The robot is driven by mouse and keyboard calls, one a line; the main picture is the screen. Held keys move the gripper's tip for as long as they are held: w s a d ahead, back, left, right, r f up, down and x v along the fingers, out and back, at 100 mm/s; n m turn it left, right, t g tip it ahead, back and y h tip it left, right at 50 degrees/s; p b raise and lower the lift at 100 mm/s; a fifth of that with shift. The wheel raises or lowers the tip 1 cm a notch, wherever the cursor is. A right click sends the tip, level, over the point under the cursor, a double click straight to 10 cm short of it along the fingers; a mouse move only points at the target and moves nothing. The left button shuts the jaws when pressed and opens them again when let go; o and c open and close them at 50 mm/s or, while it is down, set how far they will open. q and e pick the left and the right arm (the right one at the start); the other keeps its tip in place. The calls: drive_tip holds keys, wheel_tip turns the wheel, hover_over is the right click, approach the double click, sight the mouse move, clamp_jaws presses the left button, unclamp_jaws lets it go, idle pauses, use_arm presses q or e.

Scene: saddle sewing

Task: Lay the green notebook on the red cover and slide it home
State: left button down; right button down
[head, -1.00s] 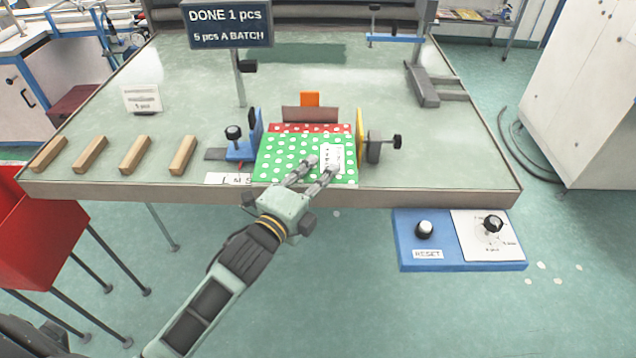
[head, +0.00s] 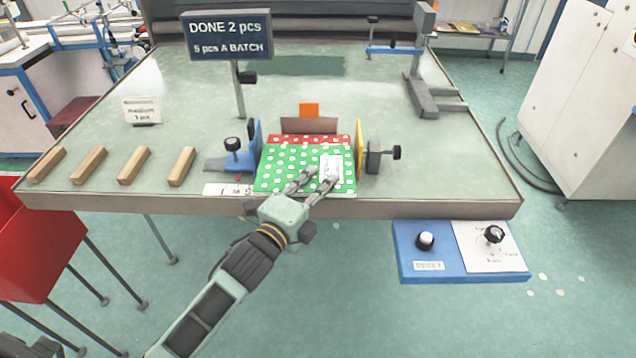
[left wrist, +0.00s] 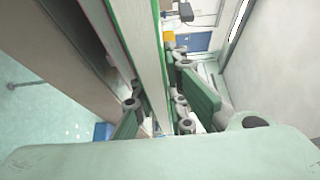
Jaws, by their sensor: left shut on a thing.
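The green notebook (head: 285,172), with white dots and a white label, lies flat at the table's front edge. The red cover (head: 312,139), also white-dotted, shows as a strip along the notebook's far edge; the rest of it is hidden. My left gripper (head: 318,178) is shut on the notebook's near part, beside the label. In the left wrist view the notebook shows edge-on as a green and pale slab (left wrist: 150,50) between the fingers.
A blue guide (head: 240,155) stands left of the notebook, a yellow plate (head: 361,145) with a black knob right of it. A brown stop (head: 309,125) and orange block (head: 309,110) stand behind. Several wooden bars (head: 134,166) lie left. The sign (head: 228,36) reads DONE 2 pcs.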

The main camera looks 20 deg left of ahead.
use_arm(q)
drive_tip(key=shift+f, duration=0.25)
idle(0.4)
drive_tip(key=c, duration=1.7)
unclamp_jaws()
drive_tip(key=shift+c, duration=0.2)
drive_tip(key=shift+o, duration=0.3)
drive_tip(key=shift+f, duration=0.25)
drive_tip(key=shift+s, duration=0.1)
drive_tip(key=s+d+p, duration=0.1)
drive_tip(key=s+d, duration=0.1)
drive_tip(key=s, duration=0.7)
drive_tip(key=shift+s+d, duration=0.25)
drive_tip(key=shift+d, duration=0.15)
